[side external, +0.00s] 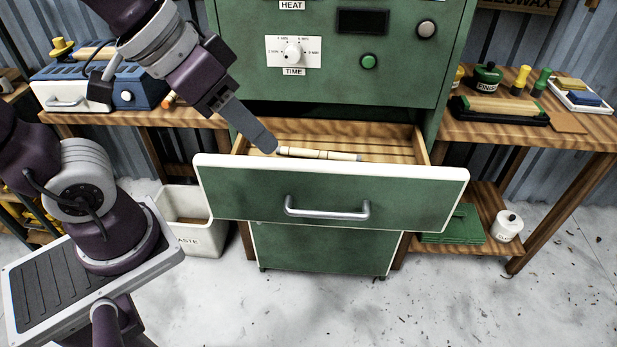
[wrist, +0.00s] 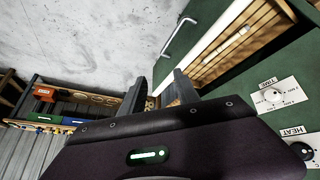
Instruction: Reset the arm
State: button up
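My gripper (side external: 268,147) hangs at the left part of the open drawer, its fingers pointing down and to the right. In the wrist view its two fingers (wrist: 159,78) stand apart with nothing between them. A pale rattan piece with darker bands (side external: 320,153) lies in the slatted drawer (side external: 330,195). In the side view the fingertip overlaps its left end, but in the wrist view the rattan (wrist: 230,45) lies clear of the fingers.
The green cabinet (side external: 415,85) with HEAT and TIME dials rises behind the drawer. A left bench holds a blue and white machine (side external: 130,88). A right bench holds bottles and trays (side external: 575,95). A white waste bin (side external: 205,232) stands below. The floor in front is clear.

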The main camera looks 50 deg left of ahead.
jog(key=s+a+n+y, duration=0.1)
jog(key=s+a+y, duration=0.1)
jog(key=s+a, duration=0.3)
jog(key=shift+s+a, duration=0.15)
jog(key=shift+s, duration=0.5)
